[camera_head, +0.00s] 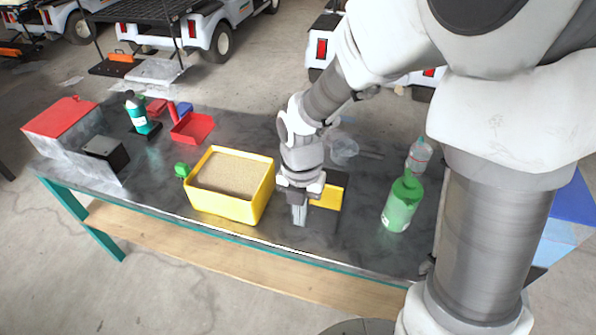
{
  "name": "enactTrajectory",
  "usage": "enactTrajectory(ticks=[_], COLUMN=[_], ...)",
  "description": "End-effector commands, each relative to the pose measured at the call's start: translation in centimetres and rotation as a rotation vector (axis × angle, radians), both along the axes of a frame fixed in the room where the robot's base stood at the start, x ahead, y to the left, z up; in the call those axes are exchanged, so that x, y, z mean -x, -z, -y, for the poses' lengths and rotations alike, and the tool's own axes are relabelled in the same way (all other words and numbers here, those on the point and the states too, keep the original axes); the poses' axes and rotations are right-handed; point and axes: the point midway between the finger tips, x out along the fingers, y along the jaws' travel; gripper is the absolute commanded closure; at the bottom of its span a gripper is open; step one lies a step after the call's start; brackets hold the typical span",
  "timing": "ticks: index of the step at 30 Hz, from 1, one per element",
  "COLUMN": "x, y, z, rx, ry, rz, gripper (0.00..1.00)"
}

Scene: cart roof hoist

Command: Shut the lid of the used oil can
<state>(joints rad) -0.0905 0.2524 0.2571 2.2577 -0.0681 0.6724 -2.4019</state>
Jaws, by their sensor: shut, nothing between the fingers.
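My gripper (299,220) points down above the middle of the dark workbench (140,185), close to its front edge. Its fingers are together and hold nothing. It is just right of the yellow sand-filled bin (222,207) and in front of a flat black and yellow thing (328,197), which it partly covers. I cannot tell for sure which thing is the used oil can. A grey box with a red top (62,116) stands at the far left end. A green bottle (402,203) stands upright to the right of my gripper.
A clear bottle (419,155) stands behind the green bottle. A red tray (192,127), a teal bottle (140,115) and a small black box (106,153) are on the left half. Clear crumpled plastic (342,148) lies behind my gripper. White carts (200,25) stand beyond the bench.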

Motion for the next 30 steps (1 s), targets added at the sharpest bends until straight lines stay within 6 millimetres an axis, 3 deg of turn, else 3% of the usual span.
enactTrajectory(ticks=[3,9,30], x=[-2.1,-3.3,-3.5], y=[-1.1,-1.5,-1.9], z=[0.6,1.1,0.3], rx=[-0.002,-0.003,-0.011], ry=[0.004,0.003,0.004], rz=[0.008,0.007,-0.020], gripper=[1.00,1.00,1.00])
